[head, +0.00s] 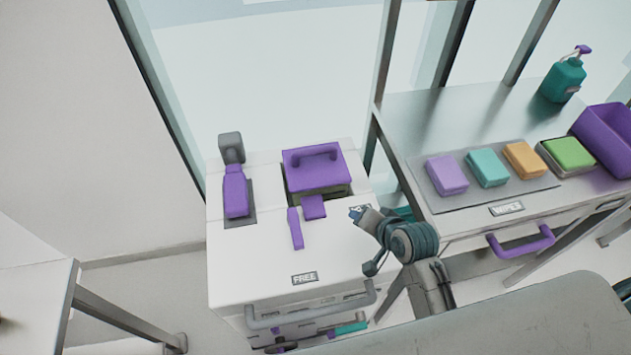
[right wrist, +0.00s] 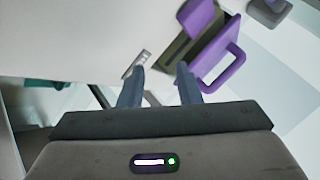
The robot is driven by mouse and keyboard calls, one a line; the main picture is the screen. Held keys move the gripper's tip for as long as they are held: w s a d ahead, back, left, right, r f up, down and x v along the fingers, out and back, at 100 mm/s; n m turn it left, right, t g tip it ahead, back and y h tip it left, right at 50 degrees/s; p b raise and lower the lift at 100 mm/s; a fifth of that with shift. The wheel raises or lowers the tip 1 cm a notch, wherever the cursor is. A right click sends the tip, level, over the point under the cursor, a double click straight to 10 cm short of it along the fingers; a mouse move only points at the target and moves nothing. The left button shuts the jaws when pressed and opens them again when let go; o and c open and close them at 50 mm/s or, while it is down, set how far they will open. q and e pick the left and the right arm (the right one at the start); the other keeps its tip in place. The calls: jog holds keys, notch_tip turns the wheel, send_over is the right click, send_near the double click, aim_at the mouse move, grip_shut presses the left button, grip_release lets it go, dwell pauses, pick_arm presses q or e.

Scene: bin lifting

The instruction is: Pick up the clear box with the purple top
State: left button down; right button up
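The clear box with the purple top (head: 316,170) stands on the white cabinet top, near its back. Its purple lid has a raised handle, and only a strip of the see-through body shows below the lid. The purple lid also shows in the right wrist view (right wrist: 208,62), beyond the fingertips. My right gripper (head: 357,212) is in front of the box and to its right, apart from it. In the right wrist view its two fingers (right wrist: 160,72) are spread with nothing held between them. My left gripper is in neither view.
A purple-and-grey tool (head: 235,190) and a purple handled item (head: 296,228) lie on the cabinet (head: 250,260). A metal table (head: 430,120) at right carries coloured blocks (head: 487,168), a purple bin (head: 610,135) and a teal bottle (head: 562,80). The cabinet's front left is clear.

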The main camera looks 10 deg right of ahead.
aim_at(316, 151)
jog(key=w+a+r+m+t, duration=0.1)
jog(key=w+m, duration=0.1)
jog(key=w, duration=0.4)
jog(key=w+a+r+m+t+y, duration=0.1)
jog(key=w+a+m+t, duration=0.1)
jog(key=w, duration=0.3)
jog(key=w+a+r+m+t, duration=0.1)
jog(key=w+a+m, duration=0.1)
jog(key=w+m, duration=0.2)
jog(key=shift+w+a+r+t+y+p, duration=0.1)
jog(key=shift+w+r+t+y+p, duration=0.1)
jog(key=shift+w, duration=0.5)
jog(key=shift+w+a+r+t+y+p, duration=0.1)
jog(key=shift+w+p, duration=0.05)
jog(key=shift+w, duration=0.5)
jog(key=shift+p+x, duration=0.65)
jog(key=shift+x, duration=2.15)
jog(key=shift+s+d+f, duration=0.1)
jog(key=shift+f, duration=0.05)
jog(key=shift+c, duration=0.4)
grip_shut()
